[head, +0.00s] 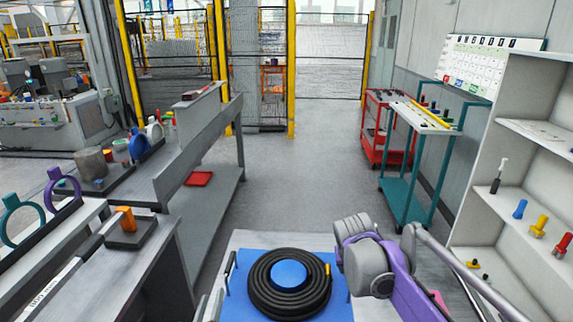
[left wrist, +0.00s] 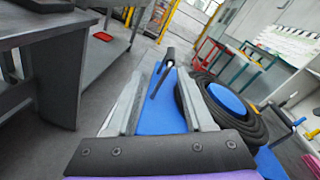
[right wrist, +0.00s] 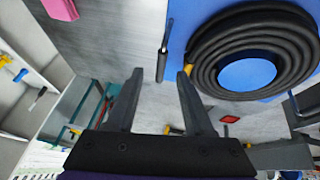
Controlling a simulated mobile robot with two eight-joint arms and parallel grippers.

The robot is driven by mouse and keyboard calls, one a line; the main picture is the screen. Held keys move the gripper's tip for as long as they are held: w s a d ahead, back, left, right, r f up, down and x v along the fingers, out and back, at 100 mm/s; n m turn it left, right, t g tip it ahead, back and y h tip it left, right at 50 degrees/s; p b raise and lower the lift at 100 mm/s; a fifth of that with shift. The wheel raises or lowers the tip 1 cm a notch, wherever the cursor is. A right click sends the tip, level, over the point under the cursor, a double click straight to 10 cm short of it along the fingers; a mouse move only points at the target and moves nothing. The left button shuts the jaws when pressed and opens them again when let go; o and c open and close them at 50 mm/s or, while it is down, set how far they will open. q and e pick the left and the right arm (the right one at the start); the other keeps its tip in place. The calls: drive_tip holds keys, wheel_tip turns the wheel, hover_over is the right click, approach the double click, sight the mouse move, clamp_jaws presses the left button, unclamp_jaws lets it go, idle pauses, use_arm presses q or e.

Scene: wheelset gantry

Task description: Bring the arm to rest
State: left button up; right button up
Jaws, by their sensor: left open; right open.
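My left gripper (head: 211,301) shows at the bottom edge of the head view, beside the left side of the blue mat. In the left wrist view (left wrist: 158,82) its two fingers are apart, with a black-handled rod (left wrist: 169,58) and part of the mat seen between and beyond them. Nothing is clasped. My right arm enters at the lower right of the head view, where its fingers are not clear. In the right wrist view my right gripper (right wrist: 160,75) is open and empty, with grey tabletop seen between its fingers.
A black hose coil (head: 257,300) around a blue hub (head: 289,274) lies on the blue mat (head: 240,265). A white shelf (head: 500,235) stands right, a teal cart (head: 405,195) and red cart (head: 378,150) behind. Grey benches (head: 165,275) stand left. The middle floor is clear.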

use_arm(q)
drive_tip(key=s+f+n+g, duration=0.2)
drive_tip(key=s+n+g, duration=1)
drive_tip(key=s+n, duration=1.4)
drive_tip(key=n, duration=0.4)
drive_tip(key=shift+f, duration=0.15)
use_arm(e)
drive_tip(key=s+f, duration=0.3)
drive_tip(key=s, duration=0.7)
drive_tip(key=s+f+y, duration=0.1)
drive_tip(key=s+f, duration=0.3)
drive_tip(key=s, duration=0.5)
drive_tip(key=s+a+f+y, duration=0.1)
drive_tip(key=s+f, duration=0.2)
drive_tip(key=s, duration=0.7)
drive_tip(key=shift+s+f+n, duration=0.15)
drive_tip(key=shift+s+n, duration=0.15)
use_arm(q)
drive_tip(key=shift+s+d, duration=0.1)
